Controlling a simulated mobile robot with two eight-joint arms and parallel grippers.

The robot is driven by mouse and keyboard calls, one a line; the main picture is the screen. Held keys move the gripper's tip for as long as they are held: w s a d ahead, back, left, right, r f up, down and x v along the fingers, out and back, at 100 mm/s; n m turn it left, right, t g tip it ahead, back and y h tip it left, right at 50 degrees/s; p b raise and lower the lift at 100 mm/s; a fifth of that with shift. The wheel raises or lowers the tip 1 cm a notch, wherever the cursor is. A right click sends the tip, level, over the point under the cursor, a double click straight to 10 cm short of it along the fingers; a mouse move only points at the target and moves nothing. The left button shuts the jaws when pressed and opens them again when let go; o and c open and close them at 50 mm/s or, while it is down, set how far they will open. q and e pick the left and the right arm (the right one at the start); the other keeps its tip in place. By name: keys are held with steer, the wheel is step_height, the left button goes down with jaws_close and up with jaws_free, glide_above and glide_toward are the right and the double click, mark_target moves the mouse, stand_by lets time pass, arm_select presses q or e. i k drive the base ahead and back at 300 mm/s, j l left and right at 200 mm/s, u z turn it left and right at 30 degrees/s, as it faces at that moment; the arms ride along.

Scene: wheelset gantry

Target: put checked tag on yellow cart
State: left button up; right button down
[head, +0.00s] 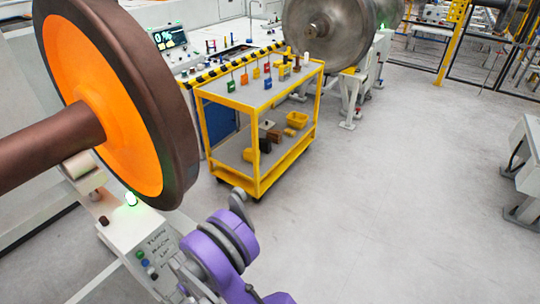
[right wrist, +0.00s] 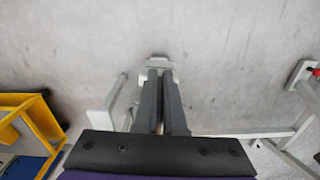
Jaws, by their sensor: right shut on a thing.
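The yellow cart (head: 256,187) stands left of centre in the head view, with a grey top shelf and a lower shelf. Several small coloured tags hang or stand along its top. My right gripper (right wrist: 160,80) shows in the right wrist view, its two dark fingers close together on a small pale thing (right wrist: 158,62) at their tips. It seems to be the tag, but its face and any check pattern cannot be made out. The cart's yellow frame also shows at the left of the right wrist view (right wrist: 32,118), apart from the gripper. My left gripper is not in view.
A large wheel with an orange face (head: 100,95) fills the left of the head view, above a white control box (head: 140,240). A steel wheelset (head: 325,35) stands behind the cart. A grey stand (head: 525,165) is at the right edge. The floor right of the cart is clear.

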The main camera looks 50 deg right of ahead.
mark_target(254, 97)
steer(key=i+l, duration=0.1)
steer(key=l, duration=0.3)
steer(key=l+z, duration=0.1)
steer(key=l, duration=0.25)
steer(key=i+l, duration=0.15)
steer(key=l, duration=0.25)
steer(key=i+l+z, duration=0.1)
steer(key=l, duration=0.25)
steer(key=i+l, duration=0.1)
steer(key=l, duration=0.3)
steer(key=i+l+z, duration=0.15)
steer(key=l, duration=0.3)
steer(key=i+l+z, duration=0.1)
steer(key=i+l, duration=0.25)
